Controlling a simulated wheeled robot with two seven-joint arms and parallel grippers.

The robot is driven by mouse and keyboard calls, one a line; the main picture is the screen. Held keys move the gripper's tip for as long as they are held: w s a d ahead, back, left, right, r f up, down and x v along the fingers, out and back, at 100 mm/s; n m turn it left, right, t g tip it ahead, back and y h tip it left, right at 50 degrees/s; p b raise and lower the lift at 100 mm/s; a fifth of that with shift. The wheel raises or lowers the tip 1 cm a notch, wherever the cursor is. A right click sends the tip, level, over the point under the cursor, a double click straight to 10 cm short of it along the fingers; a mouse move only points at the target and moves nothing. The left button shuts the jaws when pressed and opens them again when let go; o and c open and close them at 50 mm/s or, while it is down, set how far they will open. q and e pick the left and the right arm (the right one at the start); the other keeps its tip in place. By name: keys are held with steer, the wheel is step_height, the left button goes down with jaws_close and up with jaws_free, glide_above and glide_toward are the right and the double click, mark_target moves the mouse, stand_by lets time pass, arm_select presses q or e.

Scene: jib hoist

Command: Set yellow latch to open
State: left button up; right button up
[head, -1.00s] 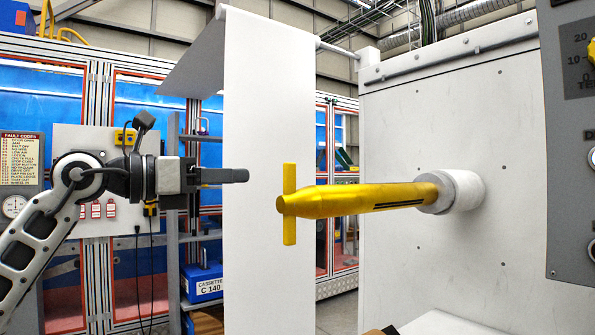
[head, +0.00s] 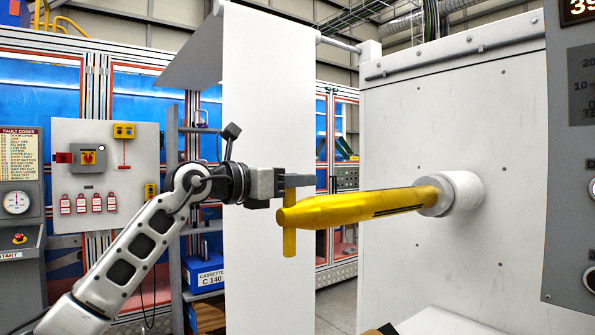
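The yellow latch is a crossbar (head: 289,242) on the near end of a thick yellow shaft (head: 365,206). The shaft comes out of a grey collar on the white wall at the right. The crossbar stands about upright. My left gripper (head: 300,181) is at the crossbar's upper end, with its dark fingers level and pointing right. The fingers cover the top of the bar. They show edge-on, so I cannot tell their gap or whether they grip the bar. My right gripper is not in view.
A white hanging sheet (head: 262,100) is behind the latch. The white wall panel (head: 510,130) is at right, with a grey control box (head: 570,200) at the right edge. A board with red tags (head: 95,165) and a blue cassette box (head: 205,277) are at left.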

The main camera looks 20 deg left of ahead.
arm_select(q)
steer(key=shift+w+d, duration=0.25)
steer(key=shift+w, duration=0.1)
steer(key=shift+c, duration=0.3)
jaws_close()
